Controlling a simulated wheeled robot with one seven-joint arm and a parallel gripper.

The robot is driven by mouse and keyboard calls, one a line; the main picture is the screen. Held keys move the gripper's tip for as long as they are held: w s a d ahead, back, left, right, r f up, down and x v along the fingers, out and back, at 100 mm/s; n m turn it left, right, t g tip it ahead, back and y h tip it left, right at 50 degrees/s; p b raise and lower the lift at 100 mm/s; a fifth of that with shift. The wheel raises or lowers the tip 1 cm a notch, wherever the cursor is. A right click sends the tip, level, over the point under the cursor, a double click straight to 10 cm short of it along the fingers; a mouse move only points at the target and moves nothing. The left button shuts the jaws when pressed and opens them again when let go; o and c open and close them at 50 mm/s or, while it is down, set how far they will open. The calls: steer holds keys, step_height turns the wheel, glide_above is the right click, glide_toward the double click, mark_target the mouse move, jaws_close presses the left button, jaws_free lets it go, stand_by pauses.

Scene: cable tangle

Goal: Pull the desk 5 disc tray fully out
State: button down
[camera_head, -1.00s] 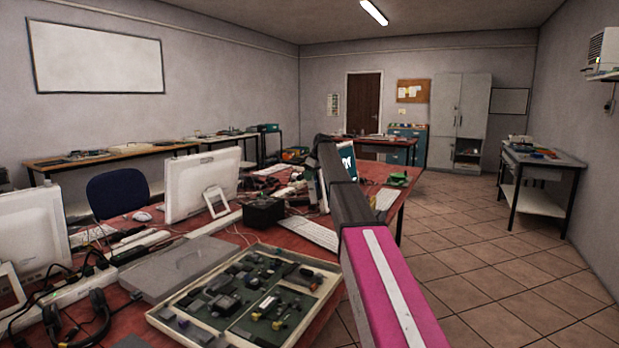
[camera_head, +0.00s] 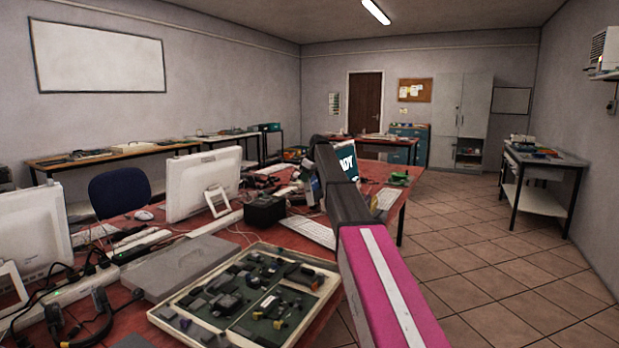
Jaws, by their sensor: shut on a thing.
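My arm crosses the middle of the view, from its pink link at the lower right to a dark link over the red desk (camera_head: 245,232). Its far end and my gripper's fingers are hidden behind the dark link. A small grey and blue part shows just left of that link; I cannot tell what it belongs to. A dark teal screen (camera_head: 347,163) with white letters stands just behind the dark link, partly covered by it. No disc tray can be made out, and no desk number can be read.
An open case of electronic parts (camera_head: 330,291) lies at the near desk edge, beside a grey flat box (camera_head: 165,268). A black box (camera_head: 264,212), white keyboard (camera_head: 308,230), white monitor (camera_head: 203,182) and cables crowd the desk. The tiled floor (camera_head: 480,255) at right is clear.

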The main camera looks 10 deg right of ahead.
steer(key=shift+s+a, duration=0.5)
steer(key=shift+s, duration=0.2)
steer(key=c, duration=1.4)
jaws_free()
steer(key=shift+c, duration=0.2)
steer(key=shift+r, duration=0.15)
steer(key=v, duration=1)
steer(key=shift+r, duration=0.25)
steer(key=shift+d, duration=0.1)
